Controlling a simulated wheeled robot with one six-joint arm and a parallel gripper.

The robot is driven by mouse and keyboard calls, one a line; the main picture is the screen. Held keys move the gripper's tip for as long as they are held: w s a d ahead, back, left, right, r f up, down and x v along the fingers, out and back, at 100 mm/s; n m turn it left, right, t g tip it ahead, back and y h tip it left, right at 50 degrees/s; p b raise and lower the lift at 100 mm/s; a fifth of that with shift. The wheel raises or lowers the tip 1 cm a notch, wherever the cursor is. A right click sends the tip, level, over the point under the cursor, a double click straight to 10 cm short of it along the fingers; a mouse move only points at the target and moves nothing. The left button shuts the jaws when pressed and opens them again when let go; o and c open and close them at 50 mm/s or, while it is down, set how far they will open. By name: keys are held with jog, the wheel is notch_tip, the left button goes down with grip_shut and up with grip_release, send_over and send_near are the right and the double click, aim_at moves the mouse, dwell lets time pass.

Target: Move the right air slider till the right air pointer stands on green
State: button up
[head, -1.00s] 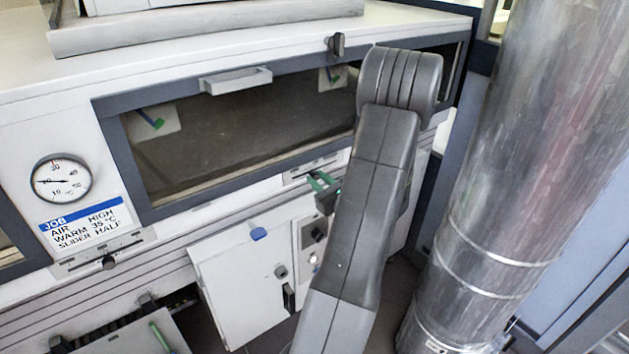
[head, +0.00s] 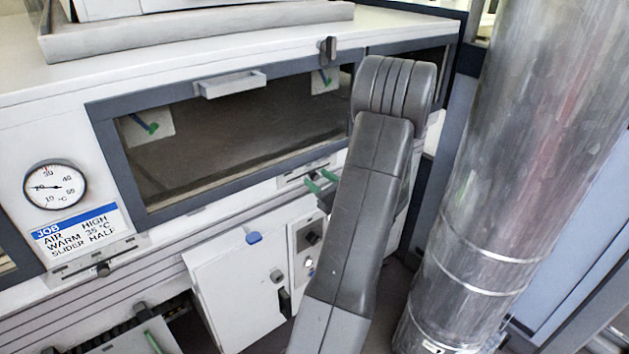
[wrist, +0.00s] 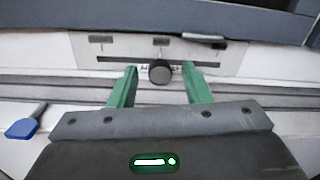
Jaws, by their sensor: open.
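The right air slider is a dark round knob (wrist: 160,72) on a slotted light plate (wrist: 84,48) in the wrist view. It stands near the middle of its slot, below the middle mark. My gripper (wrist: 160,92) has green fingers, open, one on each side of the knob with gaps. In the head view, my gripper (head: 322,183) is at the slider plate (head: 291,182), partly hidden by my arm. The right air pointer (head: 327,77) is on a pale card behind the window. A blue needle and green show there, too small to tell whether they line up.
A left pointer card (head: 149,124) is behind the same window. A left slider (head: 103,269) sits below the round gauge (head: 55,187) and the job label (head: 76,231). A white box with a blue tab (head: 254,238) hangs below. A wide metal duct (head: 505,180) stands right of my arm.

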jog(key=shift+s, duration=0.1)
jog(key=b+v, duration=0.1)
jog(key=v, duration=1.3)
jog(key=shift+r, duration=0.2)
jog(key=shift+s+d, duration=0.1)
jog(key=shift+s, duration=0.05)
